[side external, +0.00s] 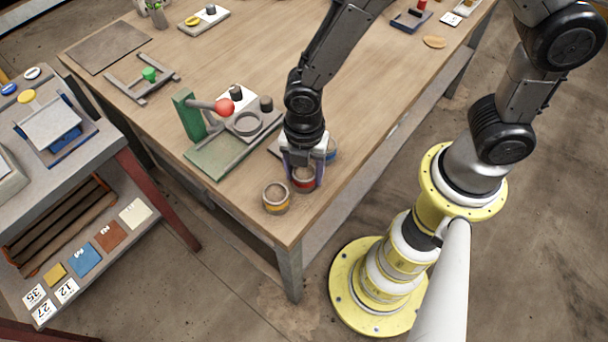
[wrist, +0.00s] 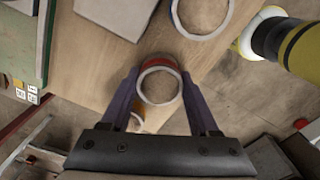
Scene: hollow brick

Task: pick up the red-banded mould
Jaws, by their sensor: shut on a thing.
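The red-banded mould (side external: 304,185) is a short round ring near the front corner of the wooden table. My gripper (side external: 304,174) points down over it, with a finger on either side. In the wrist view the purple fingers (wrist: 160,84) close on opposite sides of the mould (wrist: 157,61), whose pale rim and open centre show between them. My gripper is shut on this mould. I cannot tell whether its base touches the table.
A yellow-banded mould (side external: 275,199) stands close to the left, near the table corner. A blue-banded mould (side external: 331,151) is partly hidden behind my gripper. A green press with a red ball handle (side external: 224,107) stands further left. The table's middle is clear.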

